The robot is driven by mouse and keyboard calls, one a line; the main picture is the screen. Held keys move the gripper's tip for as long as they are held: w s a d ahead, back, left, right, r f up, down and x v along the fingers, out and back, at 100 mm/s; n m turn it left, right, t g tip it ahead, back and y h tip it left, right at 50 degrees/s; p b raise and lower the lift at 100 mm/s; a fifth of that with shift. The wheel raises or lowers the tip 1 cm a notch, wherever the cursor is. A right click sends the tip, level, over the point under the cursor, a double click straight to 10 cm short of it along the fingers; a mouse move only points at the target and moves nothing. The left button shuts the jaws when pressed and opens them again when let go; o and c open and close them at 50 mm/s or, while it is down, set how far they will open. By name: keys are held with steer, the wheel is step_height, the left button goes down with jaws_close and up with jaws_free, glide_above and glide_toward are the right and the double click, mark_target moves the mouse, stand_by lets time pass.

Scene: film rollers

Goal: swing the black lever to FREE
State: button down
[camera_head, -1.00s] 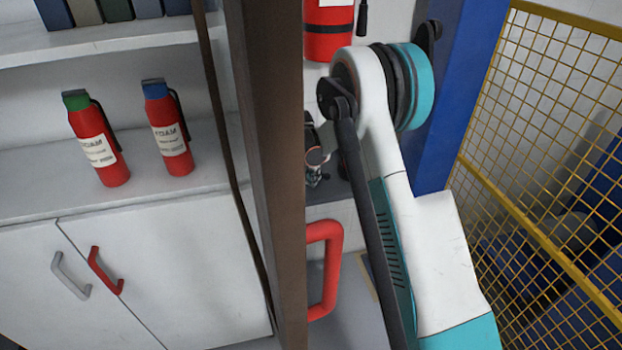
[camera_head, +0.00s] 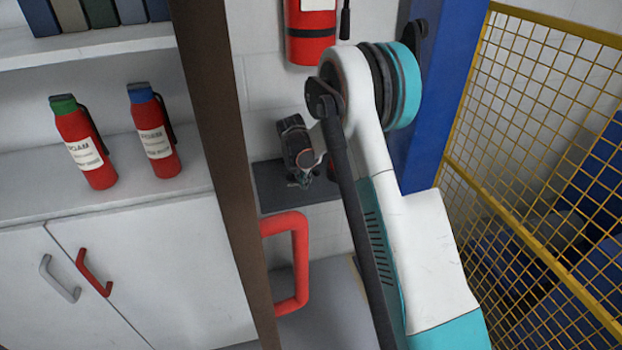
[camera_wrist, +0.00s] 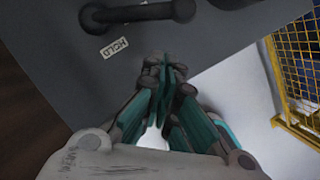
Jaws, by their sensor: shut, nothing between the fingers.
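The black lever (camera_wrist: 140,13) is at the top of the wrist view, a dark bar with rounded ends lying across a dark grey panel (camera_wrist: 60,55). A small white label reading HOLD (camera_wrist: 114,48) is on the panel just below the lever's left part. No FREE marking shows. My gripper (camera_wrist: 165,68) is shut and empty, its fingertips below the lever in the picture and apart from it. In the head view my gripper (camera_head: 303,178) is small and partly hidden, in front of a dark grey surface; I cannot make out the lever there.
A brown post (camera_head: 222,150) stands left of my arm, near a red handle (camera_head: 300,262). A blue column (camera_head: 430,120) and yellow mesh fence (camera_head: 530,190) are on the right. A shelf (camera_head: 100,205) holds red extinguishers (camera_head: 84,145). Another red cylinder (camera_head: 312,40) hangs above.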

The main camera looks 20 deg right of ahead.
steer(key=s+a+r+m+t+p, duration=0.1)
steer(key=s+a+r+m, duration=0.1)
steer(key=s+r+m, duration=0.5)
steer(key=s+a+r+m+t+y+p, duration=0.1)
steer(key=s+a+r, duration=0.2)
steer(key=s+r, duration=0.55)
steer(key=s+a+r+m+p, duration=0.15)
steer(key=s+r+m, duration=0.25)
steer(key=r, duration=0.7)
steer(key=s+a+m+t+y, duration=0.1)
steer(key=s+a+m+t, duration=0.2)
steer(key=s+m, duration=1.1)
steer(key=s+a, duration=0.1)
steer(key=s, duration=0.6)
steer(key=shift+s+a+r+y, duration=0.15)
steer(key=shift+r+y, duration=0.15)
steer(key=shift+r, duration=0.05)
